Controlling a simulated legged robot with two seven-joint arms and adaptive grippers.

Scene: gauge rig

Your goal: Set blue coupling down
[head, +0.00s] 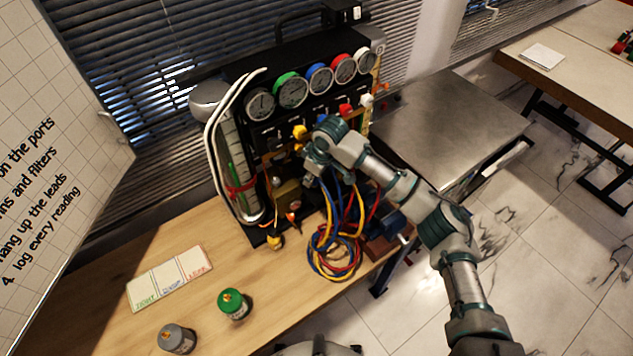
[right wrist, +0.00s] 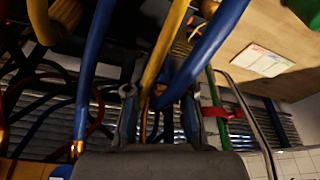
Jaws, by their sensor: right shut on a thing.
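My right gripper (head: 312,162) is at the front of the gauge rig (head: 268,128), below the row of gauges. It is shut on the blue coupling, which is mostly hidden between the fingers. In the right wrist view the gripper (right wrist: 160,112) has a blue hose (right wrist: 212,45) running down between its fingers. A yellow hose (right wrist: 165,45) passes close by, and I cannot tell whether it touches the fingers. In the head view blue, yellow and red hoses (head: 330,240) hang in a loose coil below the gripper. My left gripper is not in view.
A three-part card (head: 168,278), a green canister (head: 234,304) and a grey canister (head: 177,338) are on the wooden bench (head: 265,335). A metal-topped table (head: 450,120) stands right of the rig. The bench between card and coil is mostly clear.

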